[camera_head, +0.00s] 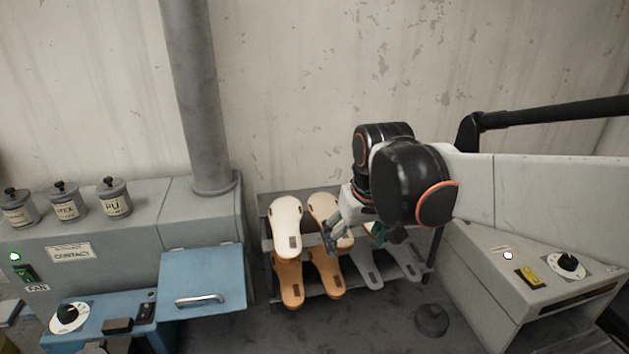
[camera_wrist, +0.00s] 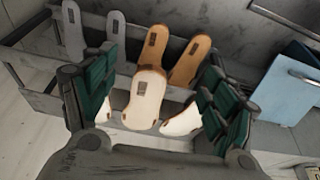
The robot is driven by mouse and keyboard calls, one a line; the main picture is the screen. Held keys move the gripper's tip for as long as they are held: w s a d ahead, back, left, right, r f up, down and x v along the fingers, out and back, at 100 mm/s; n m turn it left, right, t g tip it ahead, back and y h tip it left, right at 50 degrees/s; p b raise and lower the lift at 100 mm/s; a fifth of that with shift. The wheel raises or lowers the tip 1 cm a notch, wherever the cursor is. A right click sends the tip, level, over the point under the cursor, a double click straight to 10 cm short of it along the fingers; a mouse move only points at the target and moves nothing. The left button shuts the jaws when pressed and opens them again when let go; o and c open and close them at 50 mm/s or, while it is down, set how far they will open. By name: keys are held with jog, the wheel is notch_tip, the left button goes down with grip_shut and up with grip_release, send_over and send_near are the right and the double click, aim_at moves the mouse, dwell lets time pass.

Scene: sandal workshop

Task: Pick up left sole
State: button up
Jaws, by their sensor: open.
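Light soles stand on the upper level of a rack. A cream sole (camera_head: 286,222) is at its left end, and a tan-edged sole (camera_head: 323,208) is beside it. My gripper (camera_head: 356,238) is open at the right side of the tan-edged sole, partly covering it. In the wrist view a pale sole (camera_wrist: 146,98) shows between the open green-padded fingers, with no clear contact. Another pale sole (camera_wrist: 182,122) is partly hidden beside the right finger. Which of these is the left sole is not marked.
A grey machine with a blue lid (camera_head: 203,281) stands left. A grey control box (camera_head: 500,276) stands right.

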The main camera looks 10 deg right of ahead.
jog(key=w+r+g+p, duration=0.3)
jog(key=w+r+p, duration=0.5)
jog(key=w+p, duration=0.45)
jog(key=shift+n, duration=0.3)
jog(key=f+p, duration=0.1)
jog(key=f, duration=0.3)
jog(key=f+p, duration=0.2)
jog(key=f, duration=0.2)
jog(key=shift+s+a, duration=0.15)
jog(key=shift+a, duration=0.05)
jog(key=shift+s+d+f+p, duration=0.1)
jog(key=shift+f+p, duration=0.15)
jog(key=shift+f, duration=1.25)
jog(key=shift+s+d+f+p, duration=0.1)
jog(key=shift+f+p, duration=0.15)
jog(key=shift+f, duration=1.25)
jog(key=shift+c, duration=0.3)
jog(key=c, duration=1.1)
